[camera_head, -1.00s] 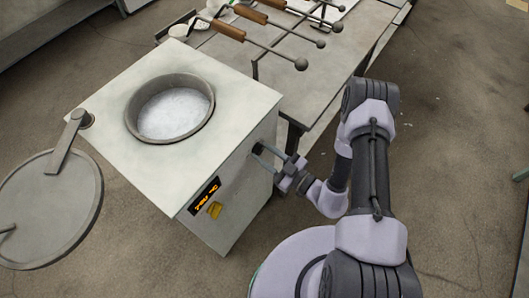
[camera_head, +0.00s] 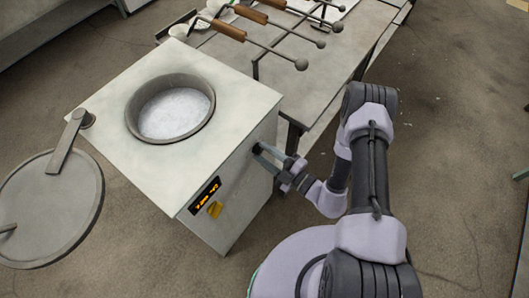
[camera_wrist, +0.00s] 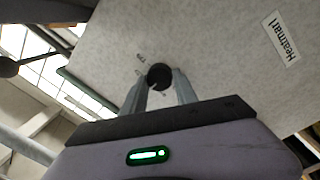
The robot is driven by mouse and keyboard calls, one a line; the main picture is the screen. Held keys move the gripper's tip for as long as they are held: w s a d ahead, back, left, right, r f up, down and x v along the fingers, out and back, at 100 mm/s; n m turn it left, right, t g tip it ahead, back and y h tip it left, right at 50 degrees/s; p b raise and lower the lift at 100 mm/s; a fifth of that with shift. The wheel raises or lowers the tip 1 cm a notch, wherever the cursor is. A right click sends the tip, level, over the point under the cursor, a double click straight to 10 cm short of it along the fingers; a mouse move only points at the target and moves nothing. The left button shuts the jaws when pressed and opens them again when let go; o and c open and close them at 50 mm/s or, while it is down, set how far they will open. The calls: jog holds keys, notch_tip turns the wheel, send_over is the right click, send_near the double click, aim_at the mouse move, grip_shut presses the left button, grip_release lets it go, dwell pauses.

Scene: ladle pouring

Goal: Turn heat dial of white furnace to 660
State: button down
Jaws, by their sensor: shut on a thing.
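The white furnace (camera_head: 120,85) stands at the left with its round lid (camera_head: 50,210) swung open to the side. Pale material (camera_head: 172,112) fills its round opening. An orange-lit display (camera_head: 205,196) is on its front face; its digits are too small to read. My gripper (camera_head: 259,148) reaches the furnace's right part of that face. In the wrist view, its two fingers are shut on the black round heat dial (camera_wrist: 159,76), one finger on each side. Small marks beside the dial are not clearly legible.
A yellow switch (camera_head: 215,209) sits below the display. Open floor lies at the right.

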jog(key=n, duration=0.4)
jog(key=shift+f+n, duration=0.1)
jog(key=shift+n, duration=0.3)
jog(key=n, duration=0.5)
jog(key=shift+y, duration=0.3)
jog(key=n, duration=0.4)
jog(key=shift+w+n+g+p, duration=0.1)
jog(key=shift+n+g+p, duration=0.2)
jog(key=shift+n+p, duration=0.1)
jog(key=shift+d+n+g, duration=0.1)
jog(key=shift+n+g, duration=0.2)
jog(key=shift+n, duration=1.9)
jog(key=c, duration=0.9)
grip_release()
jog(key=shift+y, duration=0.3)
jog(key=shift+c, duration=0.2)
jog(key=shift+p, duration=0.3)
